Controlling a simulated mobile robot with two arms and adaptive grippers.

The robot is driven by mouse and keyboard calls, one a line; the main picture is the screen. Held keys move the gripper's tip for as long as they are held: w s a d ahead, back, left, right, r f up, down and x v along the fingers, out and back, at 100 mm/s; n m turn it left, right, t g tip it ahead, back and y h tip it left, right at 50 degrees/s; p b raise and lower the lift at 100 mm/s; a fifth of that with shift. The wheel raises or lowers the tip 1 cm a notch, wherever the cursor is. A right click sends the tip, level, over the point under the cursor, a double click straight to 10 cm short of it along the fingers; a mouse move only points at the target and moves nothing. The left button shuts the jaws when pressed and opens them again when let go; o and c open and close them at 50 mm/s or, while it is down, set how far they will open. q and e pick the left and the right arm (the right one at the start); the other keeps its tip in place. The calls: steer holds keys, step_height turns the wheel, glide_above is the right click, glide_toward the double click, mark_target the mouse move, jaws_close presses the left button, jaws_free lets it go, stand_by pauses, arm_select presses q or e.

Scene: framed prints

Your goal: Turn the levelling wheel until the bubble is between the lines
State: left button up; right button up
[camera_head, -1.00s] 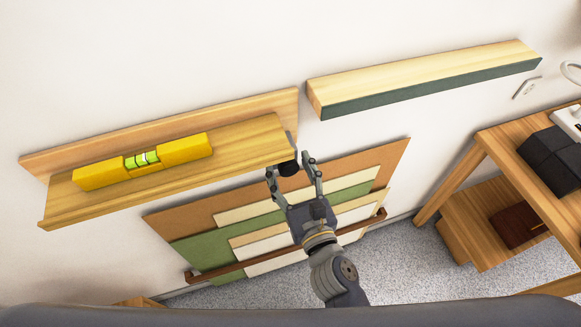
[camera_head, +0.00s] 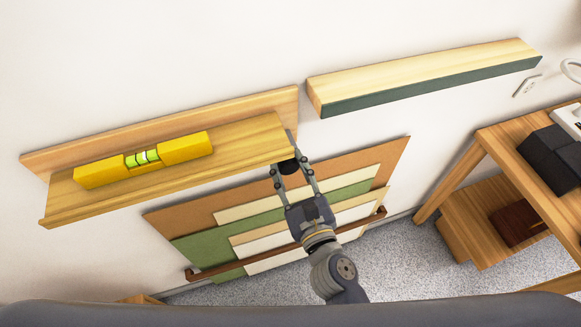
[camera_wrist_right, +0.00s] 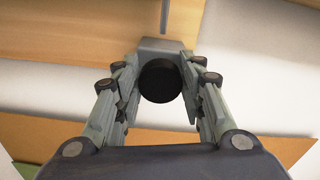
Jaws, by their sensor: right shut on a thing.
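A yellow spirit level (camera_head: 186,147) lies on the left wooden shelf (camera_head: 235,150). Its green vial (camera_head: 131,160) has a pale bubble and dark lines, too small to tell exactly how they line up. The levelling wheel, a round black knob (camera_head: 288,167), sits at the shelf's right end, on a grey bracket. In the right wrist view the wheel (camera_wrist_right: 160,82) is between the fingers. My right gripper (camera_head: 290,171) comes from below and is shut on the wheel. My left gripper is out of view.
A second shelf (camera_head: 425,83) with a dark green front edge is on the wall to the right. Several flat boards (camera_head: 365,168) lean on the wall behind my right arm. A wooden table (camera_head: 485,130) with dark items stands at the right.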

steer(key=shift+n+p, duration=0.45)
steer(key=shift+n, duration=1.55)
steer(key=o, duration=1)
steer(key=shift+o, duration=0.2)
steer(key=v, duration=1.2)
